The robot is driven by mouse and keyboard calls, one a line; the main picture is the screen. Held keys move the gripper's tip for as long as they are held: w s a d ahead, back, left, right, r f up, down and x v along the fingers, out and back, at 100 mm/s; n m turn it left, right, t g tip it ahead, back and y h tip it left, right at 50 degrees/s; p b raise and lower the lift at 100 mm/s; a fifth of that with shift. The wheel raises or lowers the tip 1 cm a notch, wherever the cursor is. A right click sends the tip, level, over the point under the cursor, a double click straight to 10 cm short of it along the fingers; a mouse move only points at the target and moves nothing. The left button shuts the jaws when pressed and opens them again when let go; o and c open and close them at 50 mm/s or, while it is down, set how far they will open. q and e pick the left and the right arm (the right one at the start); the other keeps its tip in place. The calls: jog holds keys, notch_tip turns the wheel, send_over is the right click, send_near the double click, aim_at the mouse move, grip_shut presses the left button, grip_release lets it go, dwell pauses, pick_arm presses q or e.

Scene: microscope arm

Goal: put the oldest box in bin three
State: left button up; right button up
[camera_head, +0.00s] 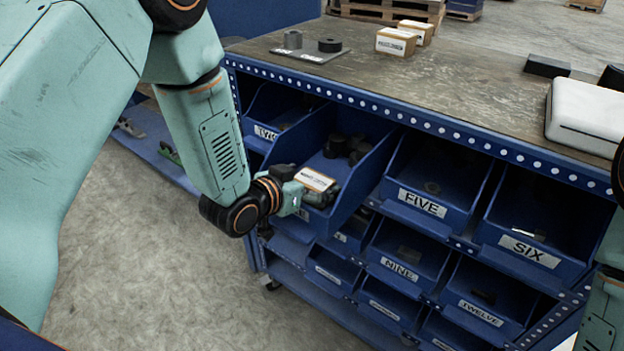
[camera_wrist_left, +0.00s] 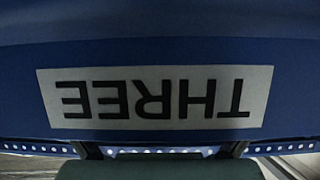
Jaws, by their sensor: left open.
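A small box with a white printed label and tan edges (camera_head: 316,180) is at my left gripper (camera_head: 322,194), over the front of a protruding blue bin (camera_head: 362,180). My left gripper is open; the head view does not clearly show whether the box touches its fingers. The wrist view shows a label reading THREE (camera_wrist_left: 157,97), upside down and close in front. My right gripper is out of view.
The bench top (camera_head: 440,85) carries a plate with dark cylinders (camera_head: 312,52), a white case (camera_head: 587,115) and a black block (camera_head: 547,66). Neighbouring bins FIVE (camera_head: 422,203) and SIX (camera_head: 530,249) flank to the right. Black parts (camera_head: 345,147) lie in the protruding bin.

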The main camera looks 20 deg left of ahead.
pick_arm(q)
jog(key=shift+s+d+r, duration=0.1)
jog(key=shift+r, duration=0.2)
jog(key=p+v, duration=0.1)
jog(key=v, duration=0.8)
jog(key=shift+r+p, duration=0.1)
jog(key=shift+p, duration=0.25)
jog(key=shift+s+a+r, duration=0.2)
jog(key=shift+s+a, duration=0.25)
jog(key=shift+s, duration=0.1)
jog(key=shift+p+v, duration=0.35)
jog(key=shift+v, duration=0.45)
jog(key=shift+d, duration=0.1)
jog(key=shift+c, duration=0.4)
